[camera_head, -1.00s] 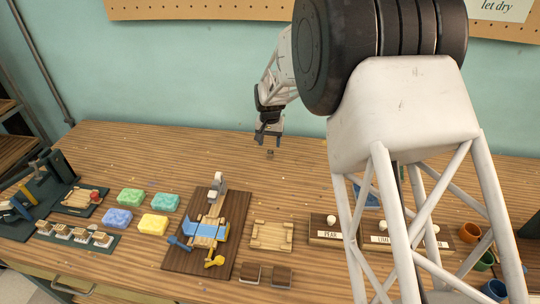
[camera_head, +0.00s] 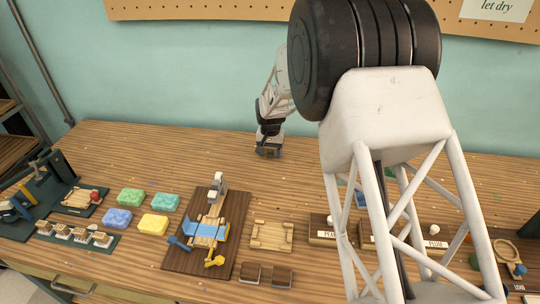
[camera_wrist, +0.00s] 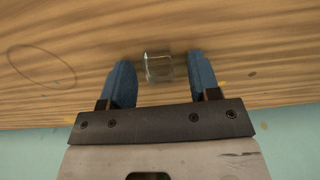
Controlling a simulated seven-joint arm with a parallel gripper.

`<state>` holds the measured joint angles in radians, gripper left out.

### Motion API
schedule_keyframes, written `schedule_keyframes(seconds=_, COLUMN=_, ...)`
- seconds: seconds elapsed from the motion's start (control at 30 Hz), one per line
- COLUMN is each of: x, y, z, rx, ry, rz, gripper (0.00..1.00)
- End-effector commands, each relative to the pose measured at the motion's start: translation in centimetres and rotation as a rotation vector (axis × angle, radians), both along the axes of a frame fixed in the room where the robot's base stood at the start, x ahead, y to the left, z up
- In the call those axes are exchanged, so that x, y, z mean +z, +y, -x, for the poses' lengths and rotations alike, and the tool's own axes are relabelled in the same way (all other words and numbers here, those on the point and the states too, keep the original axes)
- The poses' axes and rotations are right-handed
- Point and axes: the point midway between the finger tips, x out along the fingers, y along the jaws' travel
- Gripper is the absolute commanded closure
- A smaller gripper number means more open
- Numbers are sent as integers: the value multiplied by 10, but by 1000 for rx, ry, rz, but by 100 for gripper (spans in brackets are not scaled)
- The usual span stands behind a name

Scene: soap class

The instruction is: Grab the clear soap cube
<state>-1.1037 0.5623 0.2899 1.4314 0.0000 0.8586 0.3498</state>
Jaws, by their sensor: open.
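The clear soap cube (camera_wrist: 158,67) shows in the wrist view on the wooden table, between and slightly beyond my two blue fingertips. My gripper (camera_wrist: 160,75) is open, with a gap between each finger and the cube. In the head view my gripper (camera_head: 268,152) is low over the back of the table near the wall. The cube cannot be made out there.
A cutting board with a blue-and-yellow fixture (camera_head: 207,231) stands front centre. Coloured soap bars (camera_head: 153,225) lie to its left, and a wooden tray (camera_head: 272,235) to its right. The table around the cube is clear. The teal wall (camera_wrist: 295,140) is close behind.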

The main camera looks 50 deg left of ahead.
Motion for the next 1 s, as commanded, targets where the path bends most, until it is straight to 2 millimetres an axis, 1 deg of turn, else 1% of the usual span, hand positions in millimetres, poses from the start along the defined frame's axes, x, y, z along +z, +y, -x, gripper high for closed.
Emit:
schedule_keyframes(seconds=0.4, x=0, y=0, z=0, rx=0, ry=0, rz=0, gripper=44)
schedule_keyframes(seconds=0.47, x=0, y=0, z=0, rx=0, ry=0, rz=0, gripper=51)
schedule_keyframes(seconds=0.7, x=1, y=0, z=0, rx=0, ry=-1, rz=-1, gripper=88)
schedule_keyframes(seconds=0.77, x=1, y=0, z=0, rx=0, ry=-1, rz=-1, gripper=96)
schedule_keyframes(seconds=1.0, x=1, y=0, z=0, rx=0, ry=-1, rz=-1, gripper=96)
